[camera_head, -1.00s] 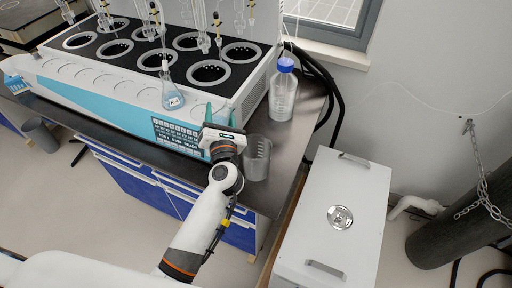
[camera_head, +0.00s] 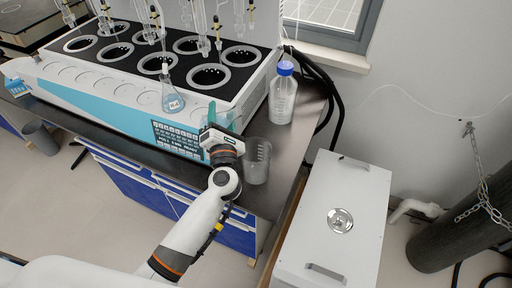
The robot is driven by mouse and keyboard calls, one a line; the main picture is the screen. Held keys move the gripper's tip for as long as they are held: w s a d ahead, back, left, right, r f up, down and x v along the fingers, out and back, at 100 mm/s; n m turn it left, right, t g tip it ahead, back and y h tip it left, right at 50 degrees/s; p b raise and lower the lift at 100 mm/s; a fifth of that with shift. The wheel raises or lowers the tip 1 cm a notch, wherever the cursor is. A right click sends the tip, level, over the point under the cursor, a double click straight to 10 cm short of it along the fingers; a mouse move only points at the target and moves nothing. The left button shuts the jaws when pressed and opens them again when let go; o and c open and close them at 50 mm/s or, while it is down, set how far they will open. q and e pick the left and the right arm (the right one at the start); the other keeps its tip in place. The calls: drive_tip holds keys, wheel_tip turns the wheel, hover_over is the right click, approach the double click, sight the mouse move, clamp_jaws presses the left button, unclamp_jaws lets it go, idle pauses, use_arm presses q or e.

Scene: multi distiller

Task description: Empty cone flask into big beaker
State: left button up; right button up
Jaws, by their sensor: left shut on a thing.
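My left gripper (camera_head: 223,115) is over the bench in front of the white and blue distiller, its teal fingers pointing away from me. It is shut on a clear thing, seemingly the cone flask, of which only a faint part shows between the fingers. The big beaker (camera_head: 258,162) is clear and stands upright on the bench just right of the gripper and wrist. My left forearm hides part of the bench front. My right gripper is not in view.
The distiller (camera_head: 110,100) fills the back of the bench. Another labelled flask (camera_head: 172,101) is at its front. A blue-capped bottle (camera_head: 282,98) stands behind the beaker. A white box (camera_head: 335,225) is to the right. Bare bench (camera_head: 290,150) lies right of the beaker.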

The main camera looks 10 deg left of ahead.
sight(228, 125)
use_arm(q)
drive_tip(key=shift+a+r+m, duration=0.15)
drive_tip(key=shift+r+m, duration=0.2)
drive_tip(key=shift+m, duration=0.25)
drive_tip(key=shift+a+f+m+t+h, duration=0.2)
drive_tip(key=shift+m+t+h, duration=0.25)
drive_tip(key=shift+m, duration=0.55)
drive_tip(key=shift+f+m+h, duration=0.25)
drive_tip(key=shift+m, duration=0.85)
drive_tip(key=shift+d+f+m+t+h+b, duration=0.2)
drive_tip(key=shift+d+m+t+h+b, duration=0.15)
drive_tip(key=shift+d+m, duration=0.55)
idle(0.4)
drive_tip(key=shift+a+f+m+h, duration=0.1)
drive_tip(key=shift+f+m+h, duration=0.25)
drive_tip(key=shift+f+m, duration=0.8)
idle(0.3)
drive_tip(key=shift+w+d+f+m+t+h+p, duration=0.15)
drive_tip(key=shift+m+h+p, duration=0.2)
drive_tip(key=shift+m, duration=0.55)
drive_tip(key=shift+s+d+m+t+h+p, duration=0.15)
drive_tip(key=shift+m+p, duration=0.3)
drive_tip(key=shift+m, duration=0.4)
idle(0.8)
